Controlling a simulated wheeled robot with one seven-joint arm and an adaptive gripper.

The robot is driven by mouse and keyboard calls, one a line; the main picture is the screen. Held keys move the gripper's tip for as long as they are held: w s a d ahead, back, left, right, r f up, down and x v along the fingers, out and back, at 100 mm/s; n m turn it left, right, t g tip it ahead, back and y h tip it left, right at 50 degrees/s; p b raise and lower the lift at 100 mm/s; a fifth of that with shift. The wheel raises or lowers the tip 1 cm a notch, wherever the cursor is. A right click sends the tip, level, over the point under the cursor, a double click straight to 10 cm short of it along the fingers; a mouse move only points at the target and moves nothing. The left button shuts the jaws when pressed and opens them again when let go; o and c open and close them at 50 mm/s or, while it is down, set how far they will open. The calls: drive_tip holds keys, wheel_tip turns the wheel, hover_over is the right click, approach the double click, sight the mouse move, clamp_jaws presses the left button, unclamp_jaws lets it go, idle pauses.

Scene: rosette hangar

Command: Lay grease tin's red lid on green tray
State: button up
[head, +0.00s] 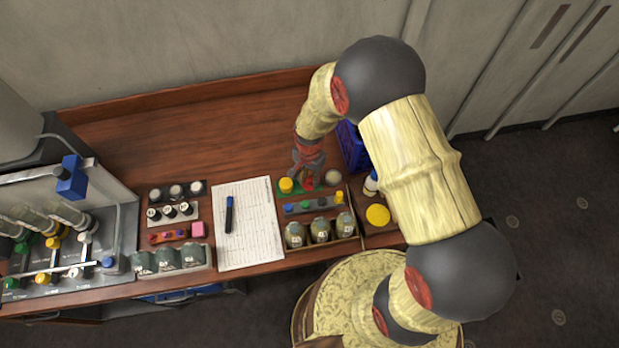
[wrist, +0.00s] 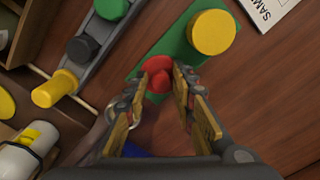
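The red lid (wrist: 157,64) is at the fingertips of my gripper (wrist: 166,78), over or on the green tray (wrist: 172,49). Red shows between the two fingertips and just beyond them. The fingertips are a little apart, and I cannot tell whether they press on the lid or whether it rests on the tray. In the head view, my gripper (head: 308,168) points down at the tray (head: 296,192), with a bit of red (head: 309,185) below it. The grease tin is not clearly identifiable; a greyish round rim shows partly hidden beside the left finger in the wrist view.
A yellow round lid or jar (wrist: 211,32) stands on the tray beside the red lid. A grey rack (head: 312,205) with coloured caps and a box of jars (head: 320,231) are close by. A blue crate (head: 352,148) stands to the right. Bare wood lies behind the tray.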

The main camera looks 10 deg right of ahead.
drive_tip(key=shift+o, duration=0.8)
drive_tip(key=shift+r, duration=0.3)
wheel_tip(320, 180, up, 12)
drive_tip(key=p, duration=0.1)
wheel_tip(320, 180, up, 11)
drive_tip(key=n+t, duration=0.1)
drive_tip(key=n, duration=0.1)
hover_over(310, 180)
drive_tip(key=d, duration=0.2)
drive_tip(key=s+d+r+n+t, duration=0.2)
drive_tip(key=s+d+r+n, duration=0.1)
drive_tip(key=s+r, duration=0.6)
drive_tip(key=s+d+r+n+t, duration=0.2)
drive_tip(key=s+d+r+n, duration=0.1)
drive_tip(key=s+r, duration=0.6)
drive_tip(key=shift+s+d+r+n+t, duration=0.15)
drive_tip(key=shift+s+r+n+t, duration=0.15)
drive_tip(key=shift+r+n, duration=0.3)
